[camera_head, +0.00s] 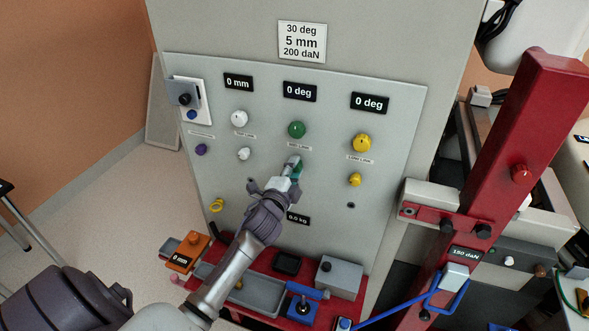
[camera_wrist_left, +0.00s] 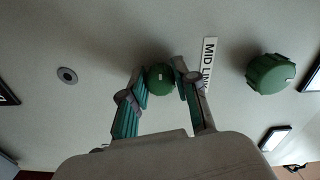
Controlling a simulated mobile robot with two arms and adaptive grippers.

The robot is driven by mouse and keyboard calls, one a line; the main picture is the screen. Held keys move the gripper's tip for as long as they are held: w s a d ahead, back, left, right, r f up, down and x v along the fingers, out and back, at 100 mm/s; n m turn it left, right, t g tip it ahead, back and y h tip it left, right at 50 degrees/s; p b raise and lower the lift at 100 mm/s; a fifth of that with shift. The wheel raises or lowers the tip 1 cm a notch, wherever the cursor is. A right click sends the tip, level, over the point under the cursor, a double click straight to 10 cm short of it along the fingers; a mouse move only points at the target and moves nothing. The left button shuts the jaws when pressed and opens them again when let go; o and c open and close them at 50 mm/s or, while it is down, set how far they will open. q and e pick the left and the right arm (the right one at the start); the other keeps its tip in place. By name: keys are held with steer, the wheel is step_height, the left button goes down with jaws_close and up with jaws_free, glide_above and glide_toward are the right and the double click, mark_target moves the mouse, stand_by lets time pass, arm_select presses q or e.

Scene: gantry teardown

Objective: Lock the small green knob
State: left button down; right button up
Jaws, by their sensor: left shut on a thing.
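The small green knob (camera_wrist_left: 160,79) sits on the grey panel between the two fingers of my left gripper (camera_wrist_left: 162,82), which is shut on it. In the head view my left gripper (camera_head: 294,165) reaches up to the panel below the large green knob and mostly hides the small one. The large green knob (camera_head: 296,130) is above it, and it also shows at the right in the left wrist view (camera_wrist_left: 268,74). My right gripper is not in view.
White knobs (camera_head: 239,118) are left of the green ones and yellow knobs (camera_head: 362,142) are right. Displays reading 0 mm and 0 deg (camera_head: 300,91) sit above. A red shelf (camera_head: 262,266) with a grey tray (camera_head: 262,292) is below. A red beam (camera_head: 500,150) stands at right.

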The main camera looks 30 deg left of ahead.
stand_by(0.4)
arm_select(q)
steer(key=shift+n, duration=0.3)
steer(key=c, duration=0.9)
jaws_free()
steer(key=shift+a, duration=0.1)
steer(key=shift+o, duration=0.2)
steer(key=v, duration=1.2)
